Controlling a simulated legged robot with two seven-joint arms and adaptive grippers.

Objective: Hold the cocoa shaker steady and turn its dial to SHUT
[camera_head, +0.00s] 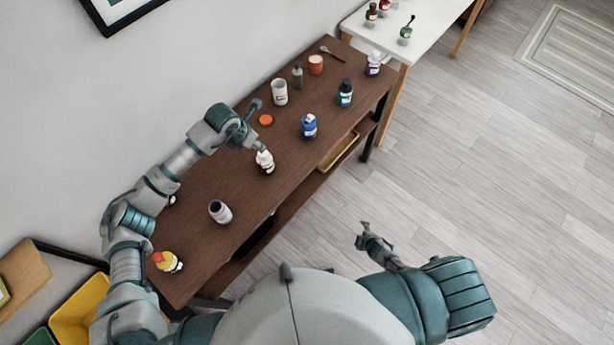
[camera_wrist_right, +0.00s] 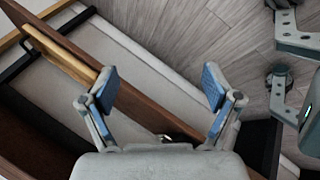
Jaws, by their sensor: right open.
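A small bottle with a white top and a brown lower part (camera_head: 265,162) stands upright on the brown table (camera_head: 200,256); it looks like the cocoa shaker, but its dial and lettering are too small to read. My left gripper (camera_head: 258,127) is over the table with its fingers spread. Its lower finger is at the bottle's top in the picture; I cannot tell whether they touch. My right gripper (camera_head: 372,236) is open and empty over the floor, off the table's front side. Its blue-padded fingers show apart in the right wrist view (camera_wrist_right: 158,88). The shaker is not seen there.
A blue bottle (camera_head: 308,127), a pale jar with a dark top (camera_head: 220,211), an orange disc (camera_head: 266,120) and a white cup (camera_head: 280,92) stand around it on the table. A yellow-topped bottle (camera_head: 167,261) is near the left end. Open floor (camera_head: 480,190) lies right.

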